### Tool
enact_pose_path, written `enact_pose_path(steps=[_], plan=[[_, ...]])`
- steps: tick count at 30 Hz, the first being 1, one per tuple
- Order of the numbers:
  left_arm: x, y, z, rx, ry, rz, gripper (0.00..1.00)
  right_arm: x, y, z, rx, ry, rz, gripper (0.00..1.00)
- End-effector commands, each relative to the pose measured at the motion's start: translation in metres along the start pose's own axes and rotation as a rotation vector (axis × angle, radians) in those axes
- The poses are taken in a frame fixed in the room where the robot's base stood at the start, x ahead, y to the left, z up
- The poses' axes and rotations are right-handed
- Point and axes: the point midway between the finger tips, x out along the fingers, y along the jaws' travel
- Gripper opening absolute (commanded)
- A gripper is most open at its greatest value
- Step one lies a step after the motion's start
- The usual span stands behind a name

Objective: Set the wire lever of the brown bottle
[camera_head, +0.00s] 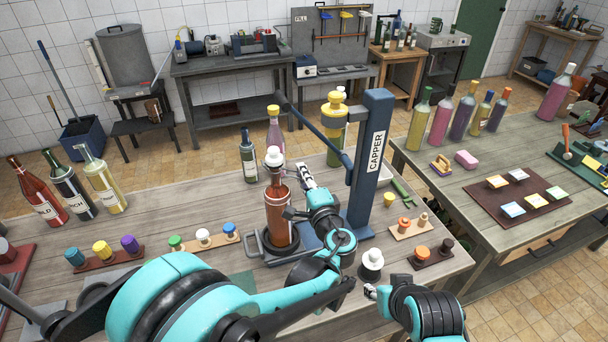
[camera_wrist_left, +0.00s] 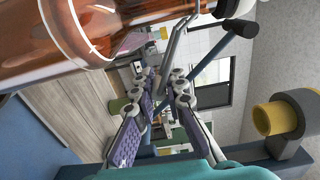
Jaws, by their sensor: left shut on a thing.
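The brown bottle (camera_head: 277,208) stands upright in a dark round holder (camera_head: 265,246), with a white stopper (camera_head: 273,157) at its top. In the left wrist view the bottle (camera_wrist_left: 45,40) lies across the upper left. The grey bent wire lever (camera_wrist_left: 173,48) runs down between my left fingertips. My left gripper (camera_head: 306,174) is beside the bottle's upper right side, shut on the wire lever; the fingers (camera_wrist_left: 163,80) show in the wrist view. The lever is too small to make out in the head view.
The blue capper (camera_head: 371,150) stands just right of the bottle, its lever arm (camera_head: 322,133) reaching over. A white-topped stopper (camera_head: 372,260) stands near my right gripper. Racks of coloured stoppers (camera_head: 204,240) line the table front. Other bottles (camera_head: 249,158) stand behind.

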Motion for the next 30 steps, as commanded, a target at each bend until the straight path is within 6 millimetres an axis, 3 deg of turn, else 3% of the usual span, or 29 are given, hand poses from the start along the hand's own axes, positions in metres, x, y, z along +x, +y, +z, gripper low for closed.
enact_pose_path(steps=[15,30], plan=[[0.000,0.016,0.012,0.316,-0.001,0.002,0.00,0.014,0.000,0.010,0.000,0.000,0.000,0.40],[0.000,0.017,0.014,0.367,-0.001,0.001,0.00,0.015,0.000,0.011,0.000,0.000,0.000,0.40]])
